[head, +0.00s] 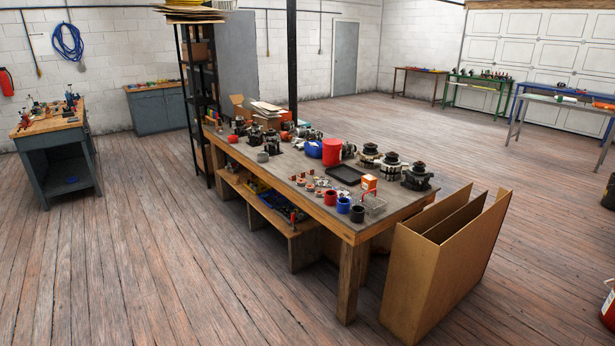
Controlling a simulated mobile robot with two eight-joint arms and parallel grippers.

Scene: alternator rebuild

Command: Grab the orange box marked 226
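A small orange and white box (369,183) stands on the long wooden workbench (344,232), near its right front end. Any number on it is too small to read. A wire basket with a red part (374,204) is just in front of it, and a dark tray (345,174) lies behind it to the left. Red, blue and black cups (343,205) stand in front of it to the left. Neither of my grippers is in view.
A large open cardboard box (440,270) stands on the floor against the bench's right end. Alternators (417,177) and a red canister (331,152) stand on the bench. The wooden floor (190,270) in front is clear. A dark shelf rack (199,100) stands behind.

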